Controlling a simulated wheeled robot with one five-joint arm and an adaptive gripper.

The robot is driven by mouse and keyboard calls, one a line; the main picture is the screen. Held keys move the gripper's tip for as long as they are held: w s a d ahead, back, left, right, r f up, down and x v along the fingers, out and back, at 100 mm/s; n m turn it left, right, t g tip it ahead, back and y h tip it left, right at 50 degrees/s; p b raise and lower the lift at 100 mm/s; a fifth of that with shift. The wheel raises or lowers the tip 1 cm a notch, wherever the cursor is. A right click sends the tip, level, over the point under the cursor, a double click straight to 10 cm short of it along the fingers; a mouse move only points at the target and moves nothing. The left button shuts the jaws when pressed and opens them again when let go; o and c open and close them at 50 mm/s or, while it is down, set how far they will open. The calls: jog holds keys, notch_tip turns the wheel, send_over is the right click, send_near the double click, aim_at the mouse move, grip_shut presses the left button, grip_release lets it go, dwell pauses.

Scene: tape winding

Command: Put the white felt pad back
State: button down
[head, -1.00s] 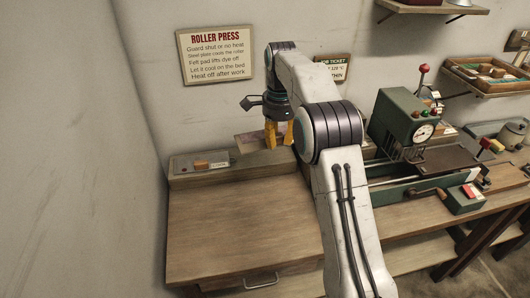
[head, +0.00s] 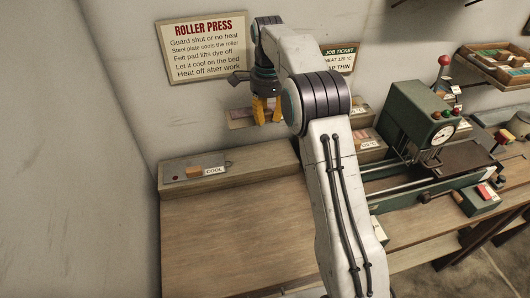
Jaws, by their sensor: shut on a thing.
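My gripper (head: 267,118) has yellow fingers pointing down and is shut on a thin flat piece, apparently the felt pad (head: 241,118). Its left part sticks out past the fingers and looks pinkish-beige rather than clean white. The rest is hidden by the fingers and my arm. The gripper holds it in front of the back wall, below the roller press sign and above the wooden ledge.
The raised ledge (head: 262,160) carries a plate labelled COOL (head: 194,173). Small labelled blocks (head: 366,138) stand behind my arm. The green press (head: 421,115) is at the right. The bench top (head: 230,235) at the left is clear.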

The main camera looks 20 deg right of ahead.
aim_at(267, 164)
notch_tip(267, 164, down, 16)
jog(key=shift+f, duration=0.1)
dwell(0.6)
jog(key=shift+f, duration=0.15)
jog(key=shift+f+b, duration=0.35)
jog(key=shift+b, duration=0.05)
jog(key=c, duration=1.4)
grip_release()
jog(key=o, duration=0.4)
jog(key=shift+c, duration=0.2)
jog(key=shift+r, duration=0.1)
